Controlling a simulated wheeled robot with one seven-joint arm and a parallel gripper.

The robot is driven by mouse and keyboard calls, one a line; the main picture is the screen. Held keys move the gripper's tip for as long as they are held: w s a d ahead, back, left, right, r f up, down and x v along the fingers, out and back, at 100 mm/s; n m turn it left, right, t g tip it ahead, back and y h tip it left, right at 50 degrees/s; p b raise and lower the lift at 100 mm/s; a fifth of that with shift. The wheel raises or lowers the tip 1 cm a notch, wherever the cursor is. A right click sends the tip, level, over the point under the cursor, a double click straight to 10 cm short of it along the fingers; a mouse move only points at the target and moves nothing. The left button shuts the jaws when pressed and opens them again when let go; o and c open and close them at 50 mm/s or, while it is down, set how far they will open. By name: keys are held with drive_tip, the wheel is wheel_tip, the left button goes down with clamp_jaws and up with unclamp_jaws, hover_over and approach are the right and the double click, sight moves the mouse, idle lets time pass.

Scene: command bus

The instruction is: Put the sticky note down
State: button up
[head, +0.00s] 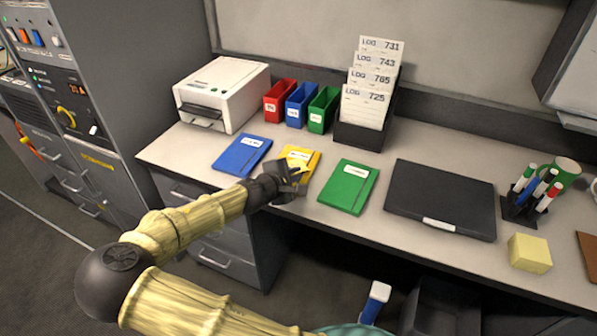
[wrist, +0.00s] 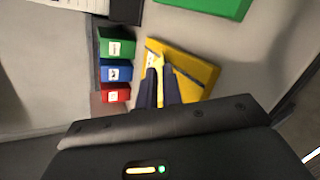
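My gripper (head: 291,181) is over the front edge of the yellow notebook (head: 311,162) on the desk. In the wrist view its two dark fingers (wrist: 159,80) are close together, with a narrow pale-yellow piece between them. It looks like the sticky note (wrist: 157,60), seen nearly edge-on. The yellow notebook (wrist: 195,67) lies behind the fingers in that view. I cannot tell how far the note is above the notebook. In the head view my gripper hides the note and part of the notebook.
A blue notebook (head: 241,155) and a green notebook (head: 349,187) flank the yellow one. Red (head: 280,101), blue (head: 301,106) and green (head: 322,110) bins stand behind, near a card rack (head: 358,136). A closed laptop (head: 440,198) and a yellow block (head: 529,252) are farther right.

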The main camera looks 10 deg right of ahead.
drive_tip(key=p+v, duration=0.1)
drive_tip(key=v, duration=0.8)
drive_tip(key=shift+s, duration=0.15)
drive_tip(key=shift+r, duration=0.1)
idle(0.3)
